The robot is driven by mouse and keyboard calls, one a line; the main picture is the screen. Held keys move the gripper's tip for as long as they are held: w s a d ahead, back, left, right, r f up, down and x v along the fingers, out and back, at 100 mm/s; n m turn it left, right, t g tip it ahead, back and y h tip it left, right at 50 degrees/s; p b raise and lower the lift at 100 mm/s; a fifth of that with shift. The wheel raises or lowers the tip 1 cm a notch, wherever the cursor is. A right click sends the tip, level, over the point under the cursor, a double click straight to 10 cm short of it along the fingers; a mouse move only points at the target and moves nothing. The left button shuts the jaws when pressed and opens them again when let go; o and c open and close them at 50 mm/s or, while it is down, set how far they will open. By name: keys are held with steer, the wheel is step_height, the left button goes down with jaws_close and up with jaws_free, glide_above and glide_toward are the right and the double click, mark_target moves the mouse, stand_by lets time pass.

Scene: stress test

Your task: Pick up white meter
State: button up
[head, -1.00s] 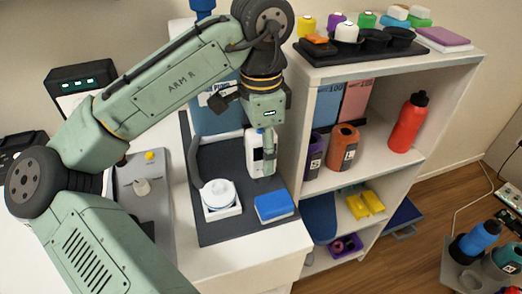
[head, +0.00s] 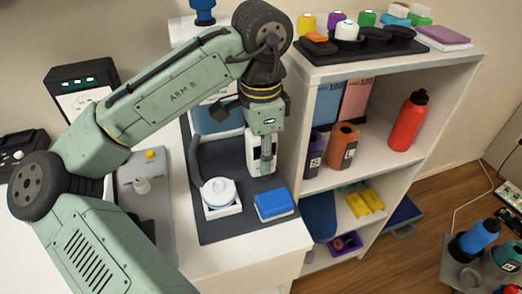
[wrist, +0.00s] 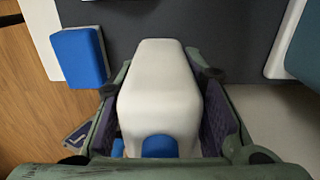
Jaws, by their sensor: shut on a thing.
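The white meter (head: 252,153) is upright over the dark mat (head: 225,232) at the back of the counter. My gripper (head: 262,158) reaches down from above and is shut on it. In the wrist view the meter (wrist: 160,75) fills the space between the two finger pads, with a blue patch on its near end. My fingers cover part of its sides. I cannot tell whether its base touches the mat.
A blue block (head: 274,205) lies in front of the meter, and a round white device (head: 219,191) stands to its left. A white shelf unit (head: 385,75) with bottles rises close on the right. The mat's front strip is clear.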

steer(key=c, duration=0.4)
steer(key=shift+o, duration=0.2)
